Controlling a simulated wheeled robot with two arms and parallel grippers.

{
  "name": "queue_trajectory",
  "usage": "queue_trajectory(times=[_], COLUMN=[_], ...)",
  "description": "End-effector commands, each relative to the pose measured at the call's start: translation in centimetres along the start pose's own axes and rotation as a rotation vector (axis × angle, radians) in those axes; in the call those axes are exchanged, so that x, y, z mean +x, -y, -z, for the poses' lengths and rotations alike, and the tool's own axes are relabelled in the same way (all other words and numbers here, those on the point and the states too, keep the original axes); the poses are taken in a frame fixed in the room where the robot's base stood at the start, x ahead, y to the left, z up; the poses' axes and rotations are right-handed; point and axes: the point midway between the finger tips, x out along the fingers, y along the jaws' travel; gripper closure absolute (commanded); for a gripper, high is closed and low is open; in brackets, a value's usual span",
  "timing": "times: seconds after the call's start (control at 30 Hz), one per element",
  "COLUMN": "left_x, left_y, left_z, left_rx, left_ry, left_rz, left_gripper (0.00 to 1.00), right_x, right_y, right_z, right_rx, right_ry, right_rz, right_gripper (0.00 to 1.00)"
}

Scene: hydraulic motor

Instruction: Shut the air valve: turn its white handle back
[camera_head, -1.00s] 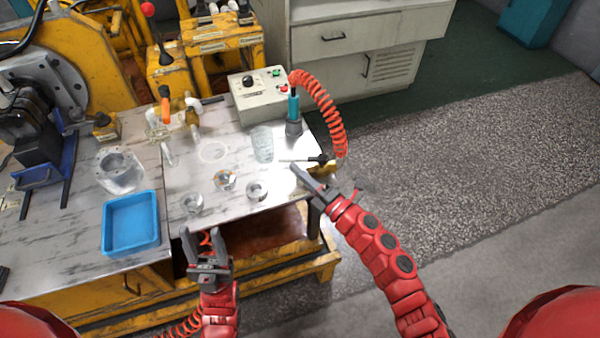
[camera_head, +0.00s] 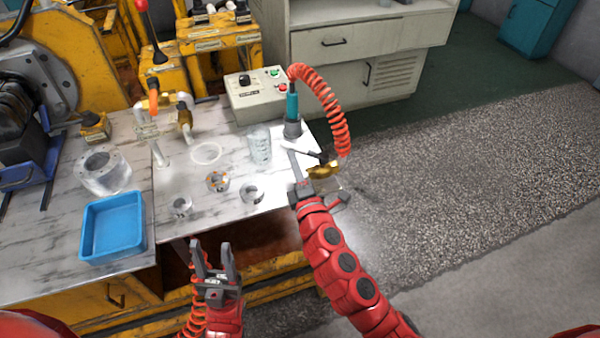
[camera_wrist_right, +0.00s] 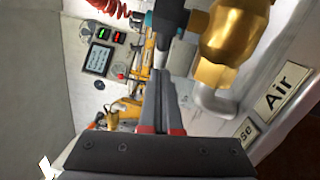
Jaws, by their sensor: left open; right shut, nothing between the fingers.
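The brass air valve (camera_head: 322,172) sits at the table's right edge. Its white handle (camera_head: 296,147) extends left over the tabletop from a dark part near the brass body. In the right wrist view the brass body (camera_wrist_right: 232,42) is large at upper right, beside an "Air" label (camera_wrist_right: 287,90). My right gripper (camera_head: 290,154) is shut and empty, with its fingertips close to the handle's left end; I cannot tell whether they touch. Its closed fingers also show in the right wrist view (camera_wrist_right: 162,75). My left gripper (camera_head: 212,246) is open and empty in front of the table.
A teal screwdriver (camera_head: 292,108) with a coiled red cord stands just behind the handle. A control box (camera_head: 258,95), a glass (camera_head: 260,146), several metal rings and a blue tray (camera_head: 113,226) occupy the tabletop. The floor to the right is clear.

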Motion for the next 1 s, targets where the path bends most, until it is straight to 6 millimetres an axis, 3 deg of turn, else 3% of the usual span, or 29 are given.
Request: queue_trajectory(times=[0.03,0.1,0.4,0.63,1.0], left_x=[-1.6,-3.0,-7.3,-8.5,-9.0], left_y=[-0.1,-0.1,-0.4,-0.4,-0.5], left_z=[-0.3,-0.5,-1.2,-1.4,-1.5], left_rx=[0.0,0.0,0.0,0.0,0.0], left_ry=[0.0,0.0,0.0,0.0,0.0], left_rz=[0.0,0.0,0.0,0.0,0.0], left_gripper=[0.5,0.5,0.5,0.5,0.5], right_x=[0.2,0.6,2.4,3.3,3.8], right_y=[0.6,1.0,1.0,0.9,0.9], right_z=[0.6,0.6,-0.3,-1.2,-1.9], right_rx=[-0.002,-0.011,-0.049,-0.072,-0.073], right_ry=[0.025,0.086,0.351,0.504,0.5], right_rz=[-0.002,0.008,0.047,0.071,0.071], right_gripper=[1.0,1.0,1.0,1.0,1.0])
